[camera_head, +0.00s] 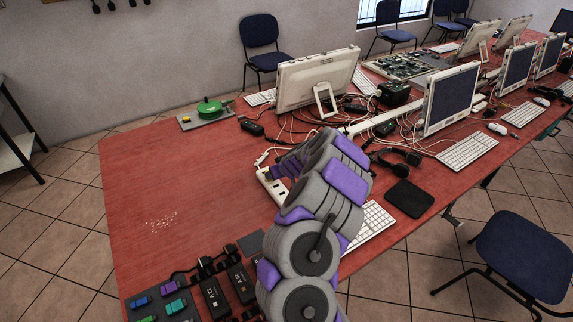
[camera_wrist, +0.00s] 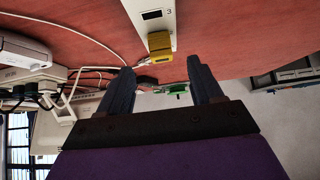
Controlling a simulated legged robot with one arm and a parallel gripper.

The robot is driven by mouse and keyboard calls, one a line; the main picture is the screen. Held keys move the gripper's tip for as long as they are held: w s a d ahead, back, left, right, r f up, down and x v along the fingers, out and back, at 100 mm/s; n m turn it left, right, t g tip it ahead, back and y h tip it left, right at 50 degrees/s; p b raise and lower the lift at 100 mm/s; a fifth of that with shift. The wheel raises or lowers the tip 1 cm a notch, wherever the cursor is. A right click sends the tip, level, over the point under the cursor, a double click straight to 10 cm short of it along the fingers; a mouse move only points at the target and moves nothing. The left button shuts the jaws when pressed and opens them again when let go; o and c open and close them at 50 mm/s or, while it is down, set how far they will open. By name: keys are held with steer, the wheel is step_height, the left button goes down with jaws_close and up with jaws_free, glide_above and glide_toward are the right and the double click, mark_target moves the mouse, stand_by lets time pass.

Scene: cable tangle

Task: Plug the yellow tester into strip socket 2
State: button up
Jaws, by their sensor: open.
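The white power strip (camera_wrist: 150,15) runs down from the top of the wrist view, with a socket marked 3 in sight. The yellow tester (camera_wrist: 159,46) sits at the strip, at the position beside socket 3 nearer my gripper. Its socket number is hidden, and I cannot tell how deep it sits. My gripper (camera_wrist: 162,80) is open, its two dark fingers apart, with the tester beyond the gap between the tips and nothing held. In the head view, part of the strip (camera_head: 268,184) shows left of my arm; the tester is hidden there.
White cables (camera_wrist: 75,75) run beside the strip. Adapters and small coloured blocks (camera_head: 170,288) are at the front left. The red table's left part is mostly clear.

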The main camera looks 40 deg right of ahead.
steer(key=p+v, duration=0.2)
steer(key=v, duration=0.8)
steer(key=shift+s+p, duration=0.15)
steer(key=shift+p, duration=0.25)
